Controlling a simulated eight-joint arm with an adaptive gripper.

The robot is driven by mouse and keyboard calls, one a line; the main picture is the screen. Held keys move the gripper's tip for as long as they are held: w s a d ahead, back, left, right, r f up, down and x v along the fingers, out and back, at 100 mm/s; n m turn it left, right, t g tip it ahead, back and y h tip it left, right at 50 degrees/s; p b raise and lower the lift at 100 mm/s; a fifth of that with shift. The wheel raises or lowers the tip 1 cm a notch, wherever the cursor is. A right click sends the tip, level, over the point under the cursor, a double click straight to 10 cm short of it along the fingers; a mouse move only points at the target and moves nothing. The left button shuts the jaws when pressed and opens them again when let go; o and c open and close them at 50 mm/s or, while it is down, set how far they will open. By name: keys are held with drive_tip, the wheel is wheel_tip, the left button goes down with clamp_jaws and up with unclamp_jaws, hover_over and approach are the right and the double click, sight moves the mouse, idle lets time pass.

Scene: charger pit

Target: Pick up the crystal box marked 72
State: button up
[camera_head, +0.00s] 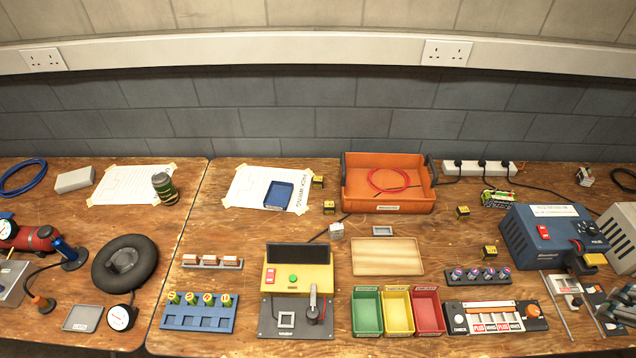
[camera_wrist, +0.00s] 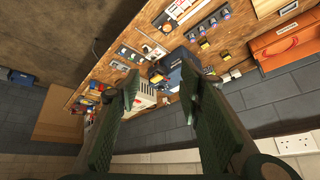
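No marking 72 is legible in either view, so I cannot tell which item is the crystal box. Candidates include small yellow-and-black boxes: one by the blue tray (camera_head: 318,181), one lower (camera_head: 329,207), one right of the orange tray (camera_head: 463,212) and one below that (camera_head: 489,251). Several small reddish-brown blocks (camera_head: 212,261) stand in a grey rack at the left. Two small pale cubes also show, one near the middle (camera_head: 336,230) and one at the far right (camera_head: 585,177). My gripper (camera_wrist: 160,88) is open and empty, away from the bench. It is absent from the head view.
The wooden bench carries an orange tray (camera_head: 388,208), a yellow station (camera_head: 297,278), green, yellow and red bins (camera_head: 397,312), and a blue machine (camera_head: 553,243). The brick wall closes the back. Bare wood lies between the items.

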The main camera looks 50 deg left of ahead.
drive_tip(key=w+a+r+m+g, duration=0.1)
drive_tip(key=w+a+r, duration=0.2)
drive_tip(key=w+a, duration=0.35)
drive_tip(key=w+a+r+m+g+y+p, duration=0.1)
drive_tip(key=w+a+r, duration=0.25)
drive_tip(key=a, duration=0.55)
drive_tip(key=w+a+r+m+g, duration=0.1)
drive_tip(key=w+a+r, duration=0.2)
drive_tip(key=w+a, duration=0.35)
drive_tip(key=w+a+m+g, duration=0.1)
drive_tip(key=w+a+m, duration=0.15)
drive_tip(key=a, duration=1.45)
drive_tip(key=m+g+h+p, duration=0.1)
drive_tip(key=m+g+p, duration=0.1)
drive_tip(key=m+g, duration=0.15)
hover_over(318, 179)
drive_tip(key=shift+t, duration=0.35)
wheel_tip(318, 179, down, 37)
drive_tip(key=shift+w+f, duration=0.1)
drive_tip(key=shift+f, duration=0.2)
